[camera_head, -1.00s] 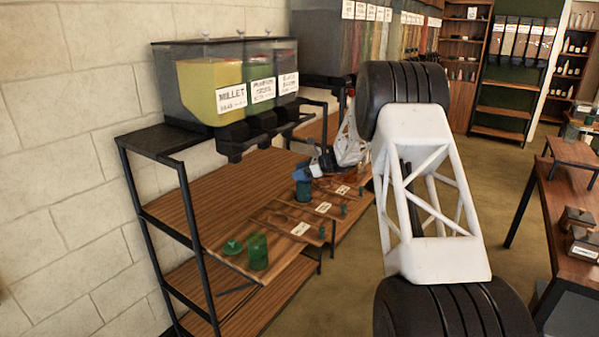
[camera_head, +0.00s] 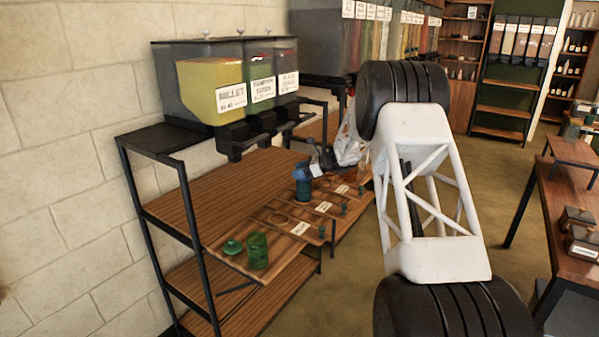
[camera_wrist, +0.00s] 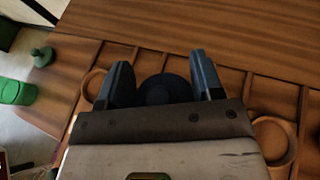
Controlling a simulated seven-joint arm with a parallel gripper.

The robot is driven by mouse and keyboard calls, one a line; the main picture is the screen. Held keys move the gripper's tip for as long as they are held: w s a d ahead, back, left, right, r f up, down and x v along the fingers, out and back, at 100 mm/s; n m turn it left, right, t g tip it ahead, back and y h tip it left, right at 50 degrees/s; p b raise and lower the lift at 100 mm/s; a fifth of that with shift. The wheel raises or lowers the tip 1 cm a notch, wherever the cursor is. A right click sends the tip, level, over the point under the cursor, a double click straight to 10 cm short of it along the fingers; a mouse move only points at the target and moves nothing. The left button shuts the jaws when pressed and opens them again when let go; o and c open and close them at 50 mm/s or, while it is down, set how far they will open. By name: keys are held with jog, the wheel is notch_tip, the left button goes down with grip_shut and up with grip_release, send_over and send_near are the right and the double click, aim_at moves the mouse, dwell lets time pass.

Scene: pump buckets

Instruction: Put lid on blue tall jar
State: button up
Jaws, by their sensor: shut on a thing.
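The blue tall jar (camera_head: 303,190) stands upright on the wooden shelf, below and left of the white bag-like shape. My gripper (camera_head: 306,171) is right at the jar's top, reaching in from the upper right. In the wrist view, the two blue-grey fingers (camera_wrist: 162,82) are shut on a round dark blue lid (camera_wrist: 164,91), seen from above. The lid hides whatever is below it there. In the head view the lid blends with the fingers and jar top, so I cannot tell whether it is seated or just above.
A green jar (camera_head: 257,250) and a green lid (camera_head: 233,247) sit apart at the shelf's near end. The shelf has round recesses, such as a ring (camera_wrist: 272,140), and thin dividers. Dispenser bins (camera_head: 215,88) overhang behind. The shelf's front edge is close to the jar.

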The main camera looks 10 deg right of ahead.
jog(key=shift+f, duration=0.1)
dwell(0.6)
jog(key=o, duration=1)
jog(key=shift+o, duration=0.2)
jog(key=shift+r, duration=3)
